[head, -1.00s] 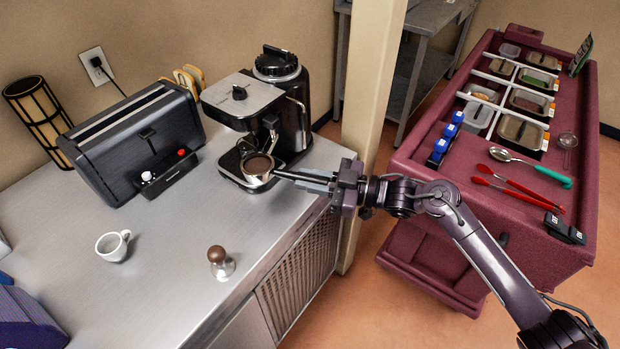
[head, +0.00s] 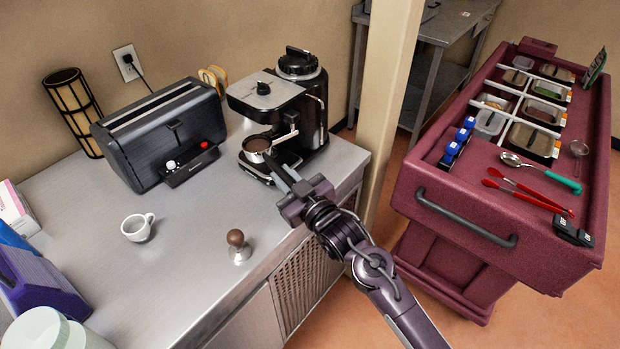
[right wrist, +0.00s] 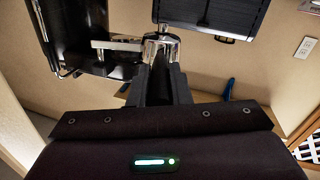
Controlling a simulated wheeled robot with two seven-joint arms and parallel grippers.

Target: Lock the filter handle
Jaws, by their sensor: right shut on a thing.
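The filter handle's metal basket (head: 257,146), filled with brown coffee grounds, is at the front of the black and silver coffee machine (head: 310,112). Its open top shows, so it is not seated up inside the machine's head; whether it touches the machine I cannot tell. My right gripper (head: 284,180) is shut on the black handle, which points toward the lower right. In the right wrist view the black handle (right wrist: 158,86) runs between the fingers to the chrome basket (right wrist: 160,46), beside the machine (right wrist: 85,35). My left gripper is not in view.
A black toaster (head: 160,135) stands left of the machine. A white cup (head: 137,227) and a tamper (head: 238,246) stand on the steel counter (head: 190,260), with bare counter around them. A beige post (head: 388,110) and a maroon food cart (head: 480,190) are on the right.

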